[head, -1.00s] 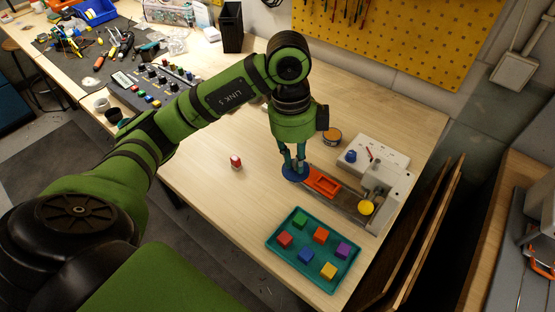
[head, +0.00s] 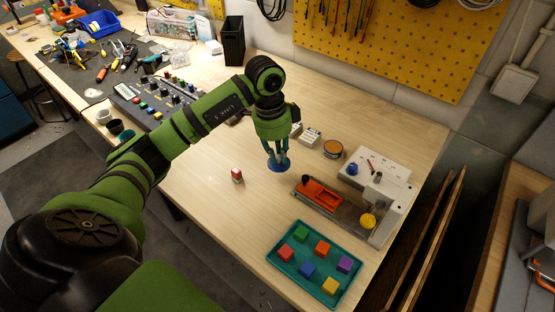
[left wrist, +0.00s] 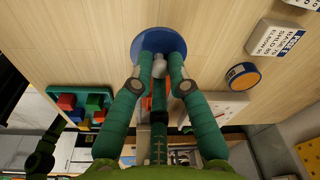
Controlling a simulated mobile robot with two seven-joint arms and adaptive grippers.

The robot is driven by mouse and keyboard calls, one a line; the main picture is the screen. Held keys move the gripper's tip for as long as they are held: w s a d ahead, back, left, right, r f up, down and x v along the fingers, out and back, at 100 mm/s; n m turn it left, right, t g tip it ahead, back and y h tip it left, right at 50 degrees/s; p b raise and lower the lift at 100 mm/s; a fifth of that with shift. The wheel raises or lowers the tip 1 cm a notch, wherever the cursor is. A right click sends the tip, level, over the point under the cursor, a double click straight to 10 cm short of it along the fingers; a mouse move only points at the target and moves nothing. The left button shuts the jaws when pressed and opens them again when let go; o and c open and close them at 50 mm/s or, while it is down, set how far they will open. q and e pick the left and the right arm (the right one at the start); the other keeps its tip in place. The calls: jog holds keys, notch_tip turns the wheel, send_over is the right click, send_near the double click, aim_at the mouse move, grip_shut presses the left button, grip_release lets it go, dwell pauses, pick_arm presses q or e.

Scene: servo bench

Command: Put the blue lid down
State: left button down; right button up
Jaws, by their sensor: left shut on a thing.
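The blue lid (head: 279,166) is a round disc at the tips of my left gripper (head: 278,155), over the bare wood of the bench. My left gripper is shut on the lid's middle and points down. My right gripper is not in view.
A grey fixture with an orange part (head: 318,194) stands to the right. A teal tray (head: 275,258) of coloured blocks is at the front. A small red-and-white object (head: 237,175) stands left of the lid. A round tin (head: 332,149) and white boxes (head: 310,136) lie behind.

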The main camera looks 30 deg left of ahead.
aim_at(278, 162)
pick_arm(q)
jog(key=shift+w+a+f, duration=0.15)
jog(key=shift+f, duration=0.05)
notch_tip(278, 162, down, 3)
jog(key=shift+f+p, duration=0.1)
jog(key=shift+p, duration=0.65)
jog(key=shift+f, duration=0.45)
jog(key=shift+f, duration=0.1)
jog(key=c, duration=1.2)
grip_release()
